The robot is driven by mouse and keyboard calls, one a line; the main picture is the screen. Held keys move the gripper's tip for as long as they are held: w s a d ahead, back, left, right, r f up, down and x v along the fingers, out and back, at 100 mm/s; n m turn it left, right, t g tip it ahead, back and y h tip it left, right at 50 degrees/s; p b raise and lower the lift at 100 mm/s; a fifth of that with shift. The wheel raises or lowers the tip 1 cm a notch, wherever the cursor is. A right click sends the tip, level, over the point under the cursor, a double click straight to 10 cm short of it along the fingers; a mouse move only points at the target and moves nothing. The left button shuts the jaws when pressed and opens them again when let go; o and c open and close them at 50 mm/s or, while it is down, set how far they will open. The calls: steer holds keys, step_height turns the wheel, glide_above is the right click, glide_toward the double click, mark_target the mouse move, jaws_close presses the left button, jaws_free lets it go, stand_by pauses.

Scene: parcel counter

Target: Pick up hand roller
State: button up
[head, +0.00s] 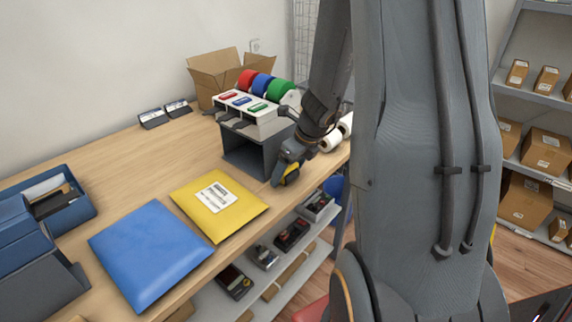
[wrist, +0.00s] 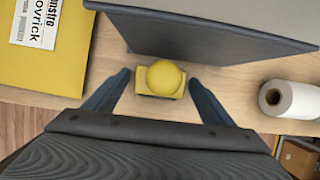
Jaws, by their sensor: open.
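The hand roller appears to be the small yellow piece (wrist: 163,78) with a rounded top and a block-like base, standing on the wooden counter in the wrist view. My gripper (wrist: 159,82) is open around it, with one dark finger on each side and a gap to both. In the head view my gripper (head: 281,178) is low at the counter's front edge, in front of the dark grey stand. Some yellow shows beside its fingers there, but the roller is mostly hidden.
The dark grey stand (head: 252,153) is just behind the roller. A yellow mailer (head: 217,203) and a blue mailer (head: 150,254) lie to the left.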

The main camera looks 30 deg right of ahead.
steer(key=shift+c, duration=0.6)
steer(key=c, duration=1.1)
steer(key=shift+r, duration=0.1)
